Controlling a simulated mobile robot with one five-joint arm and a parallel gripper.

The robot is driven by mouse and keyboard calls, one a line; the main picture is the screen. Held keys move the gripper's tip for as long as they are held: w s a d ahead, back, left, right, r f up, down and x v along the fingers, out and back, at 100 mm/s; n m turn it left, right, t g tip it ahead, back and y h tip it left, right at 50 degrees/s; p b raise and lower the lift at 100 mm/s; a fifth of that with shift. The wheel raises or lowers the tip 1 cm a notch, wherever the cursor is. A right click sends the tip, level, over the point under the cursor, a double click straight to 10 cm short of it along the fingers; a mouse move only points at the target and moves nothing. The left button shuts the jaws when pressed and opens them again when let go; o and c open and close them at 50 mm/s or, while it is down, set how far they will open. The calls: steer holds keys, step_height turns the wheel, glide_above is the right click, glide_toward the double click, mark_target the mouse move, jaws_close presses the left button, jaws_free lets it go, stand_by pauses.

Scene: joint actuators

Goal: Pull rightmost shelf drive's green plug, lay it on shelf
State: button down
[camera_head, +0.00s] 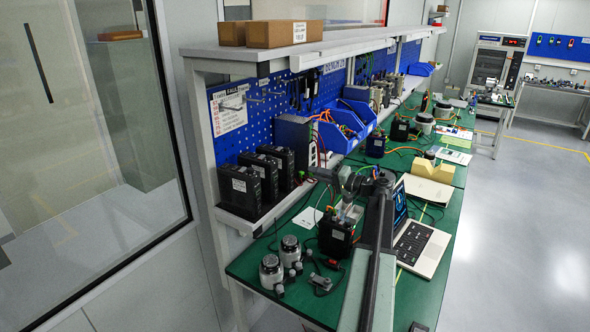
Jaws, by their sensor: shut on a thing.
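Several black drives stand in a row on the low shelf (256,217) at the left. The rightmost shelf drive (279,163) is the farthest one, beside a taller grey unit. My gripper (314,173) is to the right of this drive, at the end of my arm, which reaches up over the bench and bends left. Its fingers look closed and point left toward the drive's front. The thing between them is too small to make out; from its place it appears to be the green plug. Whether it still touches the drive cannot be told.
Under my arm, a black drive (334,238) stands on the green bench (262,264) among cables. Grey motors (271,270) stand at the front left, an open laptop (418,247) to the right. Blue bins (343,125) and a pegboard are behind.

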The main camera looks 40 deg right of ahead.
mark_target(298, 185)
steer(key=w+f+n+h+b, duration=0.1)
steer(key=w+f+n+b, duration=0.1)
steer(key=w+n, duration=0.1)
steer(key=w+f+n+h+b, duration=0.1)
steer(key=w+f+n+b, duration=0.1)
steer(key=w+n, duration=0.2)
steer(key=w+d+f+n+t+h+b, duration=0.1)
steer(key=w+f+n+b, duration=0.1)
steer(key=w+n+b, duration=0.1)
steer(key=shift+w+d+f+n, duration=0.1)
steer(key=shift+w+f+n, duration=0.1)
steer(key=shift+w+n, duration=0.45)
steer(key=shift+s+f+b, duration=0.4)
steer(key=shift+f+b, duration=0.25)
steer(key=shift+b, duration=0.1)
steer(key=shift+f+b, duration=0.25)
steer(key=shift+b, duration=0.05)
steer(key=c, duration=1.3)
jaws_free()
steer(key=shift+s, duration=0.1)
